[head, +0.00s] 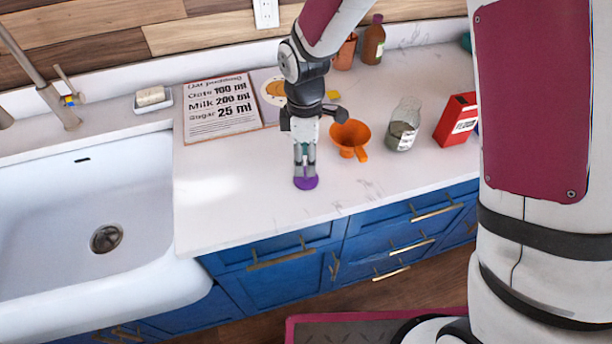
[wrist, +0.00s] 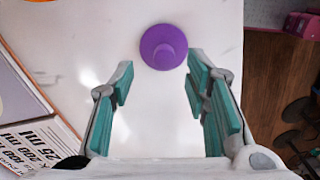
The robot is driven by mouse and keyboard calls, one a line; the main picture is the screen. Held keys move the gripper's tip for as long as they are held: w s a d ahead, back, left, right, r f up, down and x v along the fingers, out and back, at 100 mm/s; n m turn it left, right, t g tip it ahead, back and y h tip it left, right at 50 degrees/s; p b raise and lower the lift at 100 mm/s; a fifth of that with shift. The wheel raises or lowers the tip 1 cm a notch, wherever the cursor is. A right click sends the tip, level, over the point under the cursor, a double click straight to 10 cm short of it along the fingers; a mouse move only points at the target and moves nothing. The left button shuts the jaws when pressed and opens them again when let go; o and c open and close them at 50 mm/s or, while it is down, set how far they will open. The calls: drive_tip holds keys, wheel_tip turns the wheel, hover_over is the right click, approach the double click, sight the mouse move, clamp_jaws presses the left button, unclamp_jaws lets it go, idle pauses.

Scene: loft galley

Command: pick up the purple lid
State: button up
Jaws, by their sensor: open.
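The purple lid (head: 306,183) lies flat on the white counter near its front edge. The lid shows just beyond the fingertips, a little nearer the right finger. I cannot tell the exact height of the fingertips above it.
An orange funnel-like cup (head: 350,138), a glass jar (head: 403,125) and a red box (head: 457,119) stand to the right. An open recipe book (head: 222,107) lies behind. A white sink (head: 95,200) is at left. The counter around the lid is clear.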

drive_tip(key=f, duration=0.3)
drive_tip(key=shift+s+d+f+p, duration=0.15)
drive_tip(key=shift+s+f+p, duration=0.1)
drive_tip(key=shift+s+p, duration=0.15)
drive_tip(key=shift+w+f, duration=0.15)
drive_tip(key=shift+f, duration=0.3)
clamp_jaws()
